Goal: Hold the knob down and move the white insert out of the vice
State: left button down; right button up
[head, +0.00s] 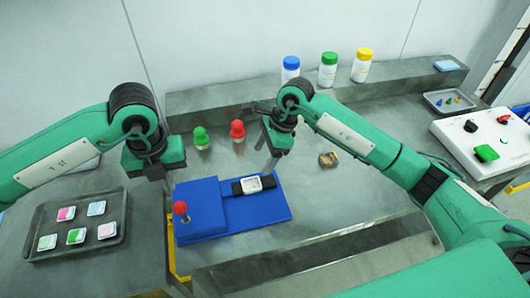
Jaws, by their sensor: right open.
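The blue vice (262,209) lies on the grey table, with a raised blue block at its left end. The red ball knob (180,207) stands up at the block's left edge. The white insert (251,184) sits in the vice between black strips, right of the block. My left gripper (168,187) points down just above and beside the knob; its fingers overlap in this view, and contact with the knob cannot be made out. My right gripper (268,163) is open and empty, pointing down just above the insert, near its right end.
Green (201,138) and red (237,131) figures stand behind the vice. A small brown object (328,159) lies to the right. A tray (112,250) with several coloured tiles is at left. Bottles line the back ledge; a white panel (474,145) is far right. The front right table is clear.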

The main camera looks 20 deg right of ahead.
aim_at(247, 186)
jog(key=x, duration=1.1)
jog(key=shift+a+f, duration=0.2)
jog(key=shift+f, duration=0.15)
jog(key=c, duration=1.1)
jog(key=shift+o, duration=0.2)
dwell(0.3)
